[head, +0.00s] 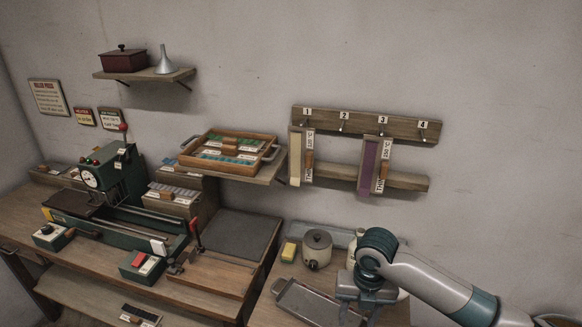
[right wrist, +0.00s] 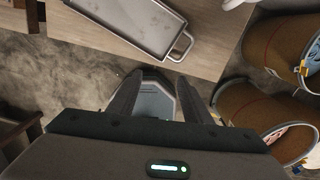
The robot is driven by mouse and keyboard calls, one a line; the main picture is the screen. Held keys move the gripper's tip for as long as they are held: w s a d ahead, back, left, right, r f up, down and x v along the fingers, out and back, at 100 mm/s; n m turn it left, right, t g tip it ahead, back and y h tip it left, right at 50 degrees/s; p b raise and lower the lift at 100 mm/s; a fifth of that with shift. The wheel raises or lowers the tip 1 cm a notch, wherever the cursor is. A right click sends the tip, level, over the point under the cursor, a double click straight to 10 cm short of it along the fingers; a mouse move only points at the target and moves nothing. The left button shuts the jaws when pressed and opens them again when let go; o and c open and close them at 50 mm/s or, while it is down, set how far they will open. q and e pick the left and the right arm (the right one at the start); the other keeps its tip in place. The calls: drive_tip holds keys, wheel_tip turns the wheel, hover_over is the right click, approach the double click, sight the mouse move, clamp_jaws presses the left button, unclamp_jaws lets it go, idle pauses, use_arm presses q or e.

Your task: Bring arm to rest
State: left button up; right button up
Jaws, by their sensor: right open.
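My right arm comes into the head view from the lower right, over the small table. My right gripper (head: 362,306) hangs downward there near the right end of the metal tray (head: 305,306), its fingertips not clearly shown. In the right wrist view, the two dark fingers of my right gripper (right wrist: 158,90) stand apart with nothing between them. The tray (right wrist: 140,22) lies beyond them on the wooden table, apart from the fingers. My left arm and gripper are not in view.
A green machine (head: 110,175) sits on the left bench. A wall rack (head: 361,122) holds two boards. Brown drums (right wrist: 278,50) stand on the floor in the wrist view.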

drive_tip(key=s+a+f+m+t+y, duration=0.1)
drive_tip(key=s+a+f+m+y, duration=0.2)
drive_tip(key=s+m, duration=0.35)
drive_tip(key=s+a+f+m+t, duration=0.1)
drive_tip(key=s+a+f+m, duration=0.35)
drive_tip(key=m, duration=0.35)
drive_tip(key=s+d+f+m+t+h, duration=0.1)
drive_tip(key=s+d+f+m+h, duration=0.15)
drive_tip(key=s+d+m, duration=1.35)
wheel_tip(320, 180, down, 31)
drive_tip(key=s+a+m+g+b, duration=0.1)
drive_tip(key=s+a+m+b, duration=0.1)
drive_tip(key=b, duration=0.1)
drive_tip(key=s+d+f+g+b, duration=0.1)
drive_tip(key=s+d+f+b, duration=0.2)
drive_tip(key=s+f, duration=1.5)
wheel_tip(320, 180, down, 2)
drive_tip(key=shift+f+n+h, duration=0.1)
drive_tip(key=shift+n+h, duration=0.25)
drive_tip(key=shift+h, duration=0.1)
